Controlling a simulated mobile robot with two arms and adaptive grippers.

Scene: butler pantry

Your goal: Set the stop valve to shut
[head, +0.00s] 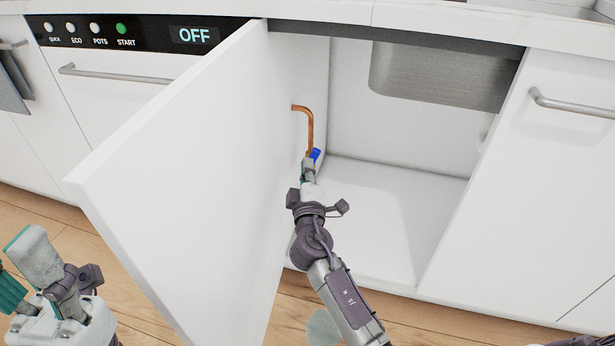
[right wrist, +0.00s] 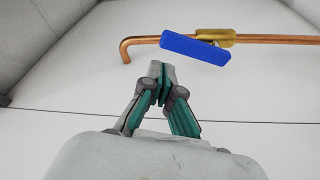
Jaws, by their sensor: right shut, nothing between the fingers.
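The stop valve sits on a copper pipe (head: 310,124) inside the open cabinet. Its blue lever (head: 315,154) shows just above my right gripper (head: 308,168), which partly hides the valve in the head view. In the right wrist view, the brass valve body (right wrist: 217,36) is on the pipe (right wrist: 275,39), and the blue lever (right wrist: 193,47) lies nearly along the pipe, slightly slanted. My right gripper (right wrist: 163,80) is shut and empty, its tips below the lever in the picture; contact does not show. My left gripper (head: 18,272) is open and empty at the lower left.
The open white cabinet door (head: 190,170) stands left of my right arm. A metal sink basin (head: 435,75) hangs at the cabinet's top. The cabinet floor (head: 385,210) is clear. A dishwasher panel (head: 150,33) reads OFF. A drawer handle (head: 570,104) protrudes at right.

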